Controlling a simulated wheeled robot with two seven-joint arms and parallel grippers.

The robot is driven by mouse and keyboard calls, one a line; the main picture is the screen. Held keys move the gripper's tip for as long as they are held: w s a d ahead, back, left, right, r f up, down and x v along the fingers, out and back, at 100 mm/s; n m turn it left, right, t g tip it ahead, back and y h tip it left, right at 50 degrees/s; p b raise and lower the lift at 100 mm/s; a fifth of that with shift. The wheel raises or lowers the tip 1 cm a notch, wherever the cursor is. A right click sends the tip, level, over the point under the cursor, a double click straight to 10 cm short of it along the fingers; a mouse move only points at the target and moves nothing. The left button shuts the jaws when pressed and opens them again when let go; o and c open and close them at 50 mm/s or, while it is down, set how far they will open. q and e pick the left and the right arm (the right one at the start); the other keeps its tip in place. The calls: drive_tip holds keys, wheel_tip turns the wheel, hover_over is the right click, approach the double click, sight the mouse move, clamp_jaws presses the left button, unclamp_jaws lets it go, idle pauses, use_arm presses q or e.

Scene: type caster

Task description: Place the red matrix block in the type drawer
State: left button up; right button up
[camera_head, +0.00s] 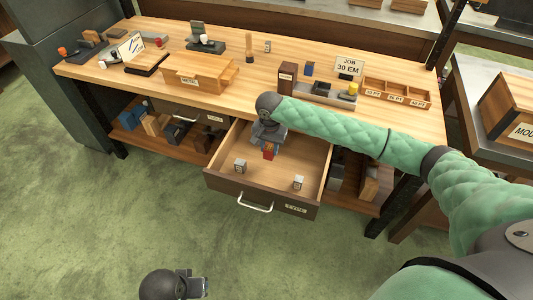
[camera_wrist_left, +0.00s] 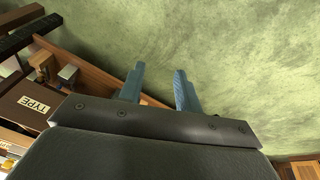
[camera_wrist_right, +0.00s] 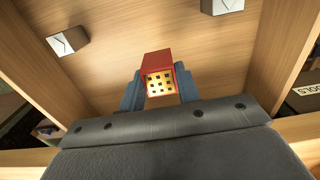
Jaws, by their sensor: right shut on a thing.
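The red matrix block (camera_wrist_right: 158,76) is between the fingers of my right gripper (camera_wrist_right: 160,92), which is shut on it. In the head view the red block (camera_head: 269,150) hangs below my right gripper (camera_head: 269,143), inside the outline of the open type drawer (camera_head: 262,197). I cannot tell whether the block touches the drawer floor. My left gripper (camera_head: 197,286) is low over the green floor, away from the drawer. In the left wrist view its fingers (camera_wrist_left: 160,88) are apart with nothing between them.
Two small pale blocks stand in the drawer, one at the left (camera_head: 240,166) and one at the right (camera_head: 298,182). The workbench (camera_head: 215,62) above holds a wooden metal box (camera_head: 200,72), a job sign (camera_head: 348,67) and a divided tray (camera_head: 395,93). The drawer's middle floor is clear.

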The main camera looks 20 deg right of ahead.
sight(266, 154)
drive_tip(key=shift+w+a+f, duration=0.4)
drive_tip(key=shift+a, duration=0.05)
drive_tip(key=shift+f+p, duration=0.45)
drive_tip(key=shift+f, duration=1.55)
use_arm(q)
drive_tip(key=shift+s+a+r, duration=0.4)
drive_tip(key=shift+a+r, duration=0.3)
drive_tip(key=shift+r, duration=0.1)
use_arm(e)
drive_tip(key=o, duration=1.1)
drive_tip(key=shift+f, duration=0.1)
drive_tip(key=shift+c, duration=0.2)
use_arm(q)
drive_tip(key=shift+a, duration=0.1)
